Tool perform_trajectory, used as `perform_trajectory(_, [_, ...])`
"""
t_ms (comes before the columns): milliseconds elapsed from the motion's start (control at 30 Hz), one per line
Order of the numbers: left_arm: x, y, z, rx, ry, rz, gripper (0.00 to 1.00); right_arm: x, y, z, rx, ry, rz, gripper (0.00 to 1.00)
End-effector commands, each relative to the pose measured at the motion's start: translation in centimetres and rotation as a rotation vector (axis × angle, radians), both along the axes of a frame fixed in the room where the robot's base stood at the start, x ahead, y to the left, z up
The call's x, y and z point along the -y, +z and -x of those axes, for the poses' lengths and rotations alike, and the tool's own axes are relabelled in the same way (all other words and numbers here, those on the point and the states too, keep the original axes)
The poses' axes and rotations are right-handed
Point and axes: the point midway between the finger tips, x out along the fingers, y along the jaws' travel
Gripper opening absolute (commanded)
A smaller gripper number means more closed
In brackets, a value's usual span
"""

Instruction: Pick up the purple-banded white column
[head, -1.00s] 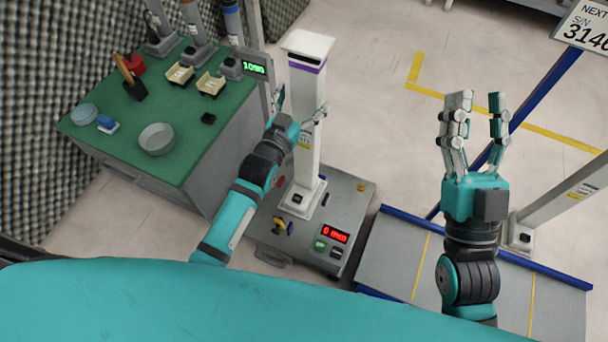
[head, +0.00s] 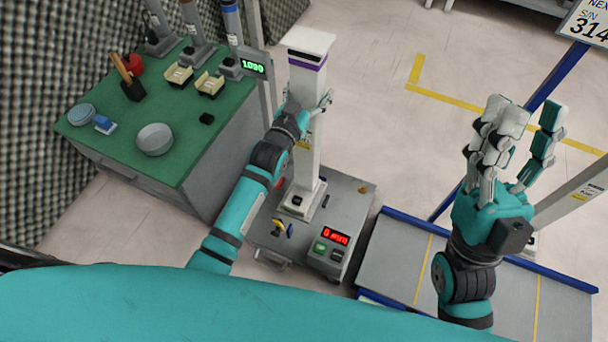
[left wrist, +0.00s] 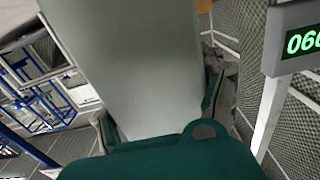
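The white column (head: 303,82) with a purple band below its cap stands upright on a grey machine base (head: 352,203) in the head view. My left gripper (head: 308,108) is at the column's upper half, with fingers on both sides of it. In the left wrist view the column (left wrist: 150,65) fills the space between the spread fingers. I see no clear grip, and contact is hard to judge. My right gripper (head: 522,135) is open and empty at the right, well apart from the column.
A green-topped bench (head: 190,130) at left holds a grey bowl (head: 155,139), small trays and other columns. A green display (head: 254,67) stands close left of the column. The base carries a red display (head: 335,236). A blue-edged platform (head: 395,262) lies to the right.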

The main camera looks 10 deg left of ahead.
Motion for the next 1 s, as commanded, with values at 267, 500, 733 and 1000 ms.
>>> perform_trajectory(267, [0.0,0.0,0.0,0.0,-0.001,0.0,0.23,0.0,0.0,0.0,-0.001,-0.001,0.001,0.37])
perform_trajectory(500, [0.1,0.7,-0.1,0.015,-0.001,0.004,0.09,0.0,0.1,0.0,0.0,-0.001,0.0,0.37])
perform_trajectory(733, [0.1,0.7,-0.1,0.014,-0.001,0.004,0.09,0.0,0.1,0.0,-0.002,0.0,0.001,0.37])
perform_trajectory(1000, [0.0,2.4,-0.1,0.016,-0.001,0.003,0.09,-0.5,-1.0,-2.6,-0.16,-0.008,0.048,0.37])
